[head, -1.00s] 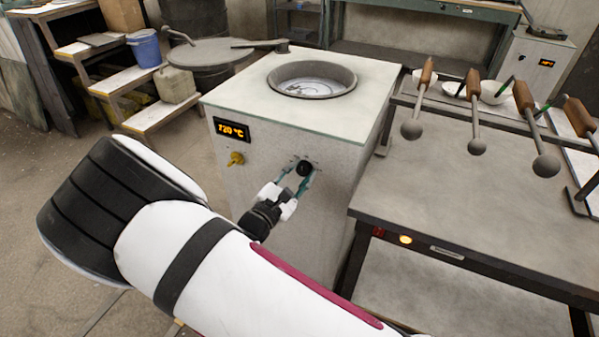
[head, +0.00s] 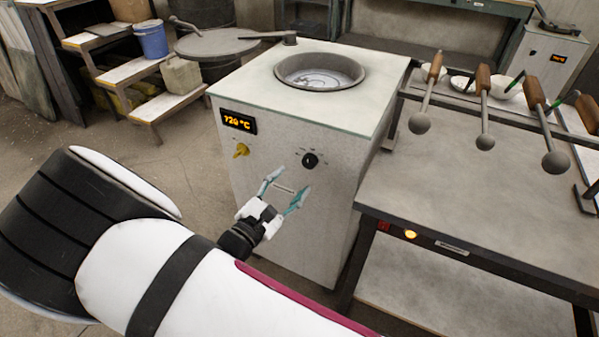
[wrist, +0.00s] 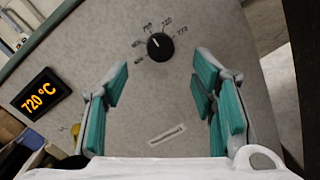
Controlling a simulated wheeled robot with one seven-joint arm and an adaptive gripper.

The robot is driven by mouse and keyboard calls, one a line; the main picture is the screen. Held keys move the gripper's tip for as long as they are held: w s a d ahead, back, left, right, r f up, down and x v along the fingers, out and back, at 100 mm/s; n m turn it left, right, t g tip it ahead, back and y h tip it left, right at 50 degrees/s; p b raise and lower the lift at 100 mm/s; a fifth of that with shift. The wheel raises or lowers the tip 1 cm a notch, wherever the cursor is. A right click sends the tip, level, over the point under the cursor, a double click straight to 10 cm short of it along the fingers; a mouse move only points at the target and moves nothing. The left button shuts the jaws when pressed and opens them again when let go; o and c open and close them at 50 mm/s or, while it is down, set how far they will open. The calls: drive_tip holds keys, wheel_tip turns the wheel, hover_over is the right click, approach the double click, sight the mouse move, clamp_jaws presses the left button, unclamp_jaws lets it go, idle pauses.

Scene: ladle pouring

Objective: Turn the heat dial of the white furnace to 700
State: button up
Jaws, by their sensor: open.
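The white furnace (head: 285,215) stands in the middle of the head view, with a round open crucible mouth in its top. Its black heat dial (head: 310,160) is on the front face and also shows in the wrist view (wrist: 160,47), ringed by small printed numbers. Its pointer is too small to read surely. The furnace display (head: 238,121) reads 720 °C in orange, also in the wrist view (wrist: 46,94). My gripper (head: 288,181) is open and empty, below and left of the dial, not touching it. In the wrist view the dial lies beyond the gap between the teal fingers (wrist: 162,78).
A yellow knob (head: 240,150) sits under the display. A metal table (head: 470,190) with a rack of wooden-handled ladles (head: 483,100) stands close on the right. Steps with a blue bucket (head: 150,40) are at back left. Floor left of the furnace is clear.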

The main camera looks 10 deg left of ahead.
drive_tip(key=shift+v, duration=2.15)
